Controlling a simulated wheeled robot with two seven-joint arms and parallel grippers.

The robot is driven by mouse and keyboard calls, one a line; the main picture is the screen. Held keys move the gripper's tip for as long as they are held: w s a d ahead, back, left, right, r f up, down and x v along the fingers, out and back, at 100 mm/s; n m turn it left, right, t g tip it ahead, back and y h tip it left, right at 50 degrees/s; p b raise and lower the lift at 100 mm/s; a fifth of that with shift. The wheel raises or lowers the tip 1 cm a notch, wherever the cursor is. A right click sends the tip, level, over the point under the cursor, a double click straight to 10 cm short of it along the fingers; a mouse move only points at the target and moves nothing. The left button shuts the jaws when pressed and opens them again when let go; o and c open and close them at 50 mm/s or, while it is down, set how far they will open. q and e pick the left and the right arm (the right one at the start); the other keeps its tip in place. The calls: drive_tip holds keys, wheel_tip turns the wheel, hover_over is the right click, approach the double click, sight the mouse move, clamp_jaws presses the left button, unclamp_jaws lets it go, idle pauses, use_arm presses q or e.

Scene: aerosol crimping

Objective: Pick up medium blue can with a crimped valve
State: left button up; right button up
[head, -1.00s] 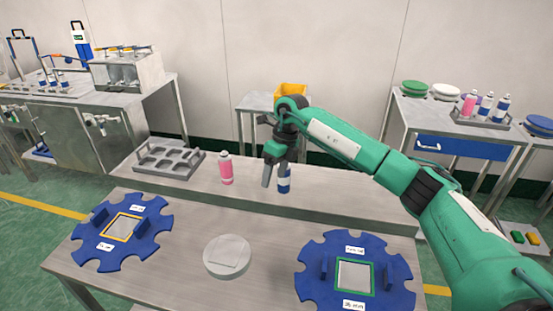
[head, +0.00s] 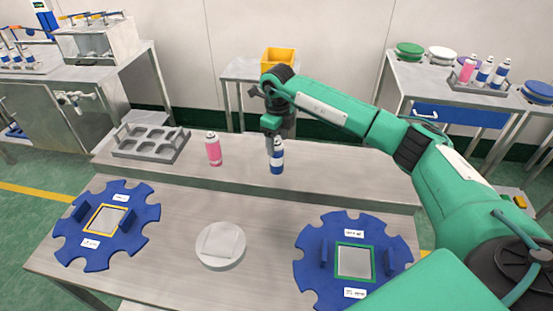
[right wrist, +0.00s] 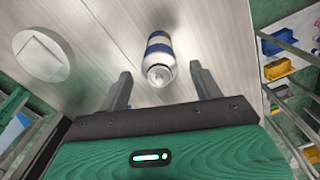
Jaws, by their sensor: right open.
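The blue and white can (head: 277,160) stands upright on the raised shelf of the steel bench. My right gripper (head: 272,138) is at the can's upper part, partly in front of it. In the right wrist view the can (right wrist: 159,46) shows its silver top with a valve, between the two spread fingers of the right gripper (right wrist: 162,80) and a little beyond them. Gaps show on both sides, so the fingers are open and not touching it. Whether the valve is crimped is too small to tell. My left gripper is not in view.
A pink can (head: 213,150) stands left of the blue can, and a grey rack (head: 150,142) of empty holes further left. Two blue notched plates (head: 140,222) and a round white disc (head: 220,262) lie on the lower bench. A side table holds more cans.

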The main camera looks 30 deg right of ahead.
sight(277, 152)
wheel_tip(277, 152, down, 5)
drive_tip(key=shift+w+p, duration=0.1)
drive_tip(key=shift+p, duration=0.8)
drive_tip(key=shift+c, duration=0.3)
drive_tip(key=shift+f, duration=0.1)
drive_tip(key=c, duration=0.7)
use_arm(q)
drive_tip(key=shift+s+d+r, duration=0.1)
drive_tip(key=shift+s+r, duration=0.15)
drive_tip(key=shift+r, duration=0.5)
use_arm(e)
drive_tip(key=c, duration=0.3)
